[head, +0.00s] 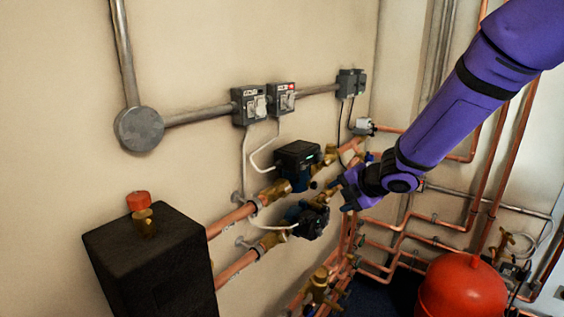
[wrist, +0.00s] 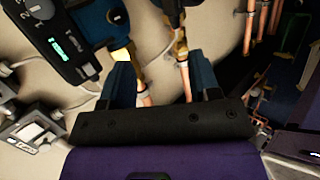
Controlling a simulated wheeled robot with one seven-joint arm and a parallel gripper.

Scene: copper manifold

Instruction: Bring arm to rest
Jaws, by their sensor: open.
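My purple arm reaches in from the upper right in the head view. My gripper (head: 340,188) is at its lower end, close to the brass valves beside the two dark pumps. In the wrist view my gripper (wrist: 165,85) shows its two blue fingers spread apart, with nothing held between them. A brass fitting and copper pipe (wrist: 183,60) show behind the gap between the fingers. Whether a finger touches a fitting I cannot tell.
The upper pump (head: 297,154) and lower pump (head: 308,220) sit on copper pipes left of my gripper. Grey switch boxes (head: 249,104) are on the wall above. A black box (head: 150,262) stands lower left, a red vessel (head: 462,290) lower right. Copper pipes run behind my arm.

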